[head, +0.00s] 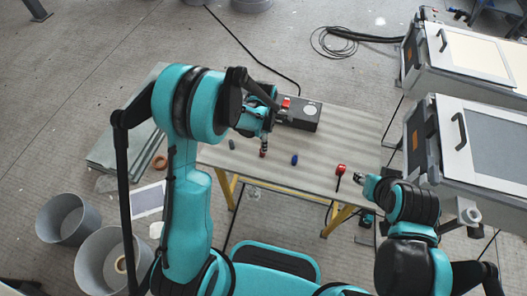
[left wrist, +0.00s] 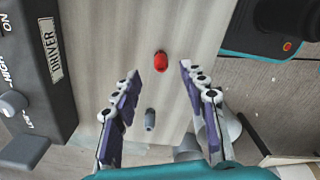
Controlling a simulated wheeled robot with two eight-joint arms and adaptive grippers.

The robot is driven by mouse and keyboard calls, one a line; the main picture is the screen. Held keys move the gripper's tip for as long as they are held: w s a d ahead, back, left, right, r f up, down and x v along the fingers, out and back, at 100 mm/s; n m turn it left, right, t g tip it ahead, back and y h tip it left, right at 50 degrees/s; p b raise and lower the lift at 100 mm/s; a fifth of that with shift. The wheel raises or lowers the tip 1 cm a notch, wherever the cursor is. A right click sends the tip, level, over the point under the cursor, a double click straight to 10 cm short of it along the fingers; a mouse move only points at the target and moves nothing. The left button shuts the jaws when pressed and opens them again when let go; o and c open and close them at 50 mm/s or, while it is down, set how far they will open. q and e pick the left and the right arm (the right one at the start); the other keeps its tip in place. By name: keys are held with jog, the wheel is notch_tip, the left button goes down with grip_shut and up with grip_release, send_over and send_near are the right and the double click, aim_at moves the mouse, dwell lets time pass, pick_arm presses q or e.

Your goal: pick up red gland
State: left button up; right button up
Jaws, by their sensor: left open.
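The red gland (left wrist: 160,61) lies on the table in the left wrist view, just beyond and between the fingertips of my left gripper (left wrist: 159,72). The fingers are apart with nothing between them touching. In the head view the red gland (head: 263,154) shows just below my left gripper (head: 265,142), partly hidden by it. A grey gland (left wrist: 150,119) lies nearer the palm in the left wrist view, also on the table (head: 325,150). My right gripper (head: 371,183) is at the table's right edge, its fingers too small to read.
A blue gland (head: 294,160) lies to the right of the red one. A red-headed item with a dark handle (head: 341,170) lies near the right edge. A dark driver box (head: 303,113) stands behind the left gripper. Grey bins (head: 68,219) stand on the floor at left.

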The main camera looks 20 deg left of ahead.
pick_arm(q)
jog(key=f+b, duration=0.1)
jog(key=f, duration=0.1)
jog(key=f+b, duration=0.1)
jog(key=f, duration=0.1)
jog(key=shift+s+a, duration=0.1)
jog(key=shift+a, duration=0.1)
jog(key=shift+f, duration=0.5)
jog(key=shift+r, duration=0.1)
jog(key=shift+c, duration=0.6)
jog(key=c, duration=0.8)
jog(key=shift+c, duration=0.2)
